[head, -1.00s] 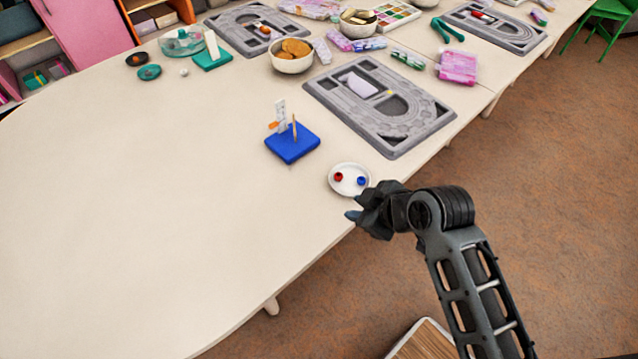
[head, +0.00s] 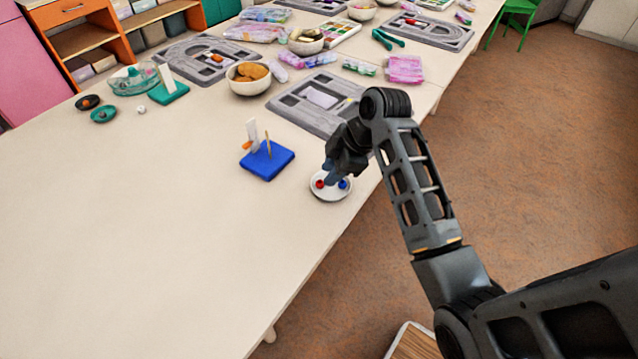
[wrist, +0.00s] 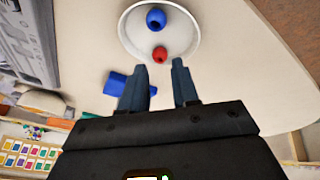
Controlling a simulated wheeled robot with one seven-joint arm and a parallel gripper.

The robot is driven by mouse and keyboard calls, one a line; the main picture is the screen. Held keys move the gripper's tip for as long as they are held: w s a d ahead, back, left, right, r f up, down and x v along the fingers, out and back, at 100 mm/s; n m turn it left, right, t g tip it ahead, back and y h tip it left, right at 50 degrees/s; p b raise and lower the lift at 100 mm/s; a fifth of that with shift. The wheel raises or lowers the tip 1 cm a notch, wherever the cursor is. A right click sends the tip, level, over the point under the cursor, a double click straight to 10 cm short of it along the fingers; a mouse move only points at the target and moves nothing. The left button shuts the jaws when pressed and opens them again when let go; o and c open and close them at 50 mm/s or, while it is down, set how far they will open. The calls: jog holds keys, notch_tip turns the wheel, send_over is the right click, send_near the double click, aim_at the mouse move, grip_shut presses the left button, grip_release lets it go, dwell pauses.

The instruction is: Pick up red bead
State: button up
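The red bead (head: 320,184) lies in a small white dish (head: 330,196) near the table's front edge. A blue bead (head: 342,184) lies beside it, to its right in the head view. In the wrist view the red bead (wrist: 159,53) is just beyond my fingertips, with the blue bead (wrist: 155,18) farther off in the dish (wrist: 190,38). My gripper (head: 330,170) is above the dish in the head view. In the wrist view its two fingers (wrist: 164,82) are apart with nothing between them.
A blue block (head: 268,162) with a peg and a white upright piece stands left of the dish. A grey bead board (head: 300,118) lies behind, partly hidden by my arm. A bowl (head: 250,84) stands farther back. The table's left front is clear.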

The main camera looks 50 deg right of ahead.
aim_at(324, 189)
jog(key=shift+x, duration=2.1)
jog(key=shift+s+f, duration=0.1)
jog(key=shift+s, duration=0.05)
jog(key=shift+a+f, duration=0.1)
grip_shut()
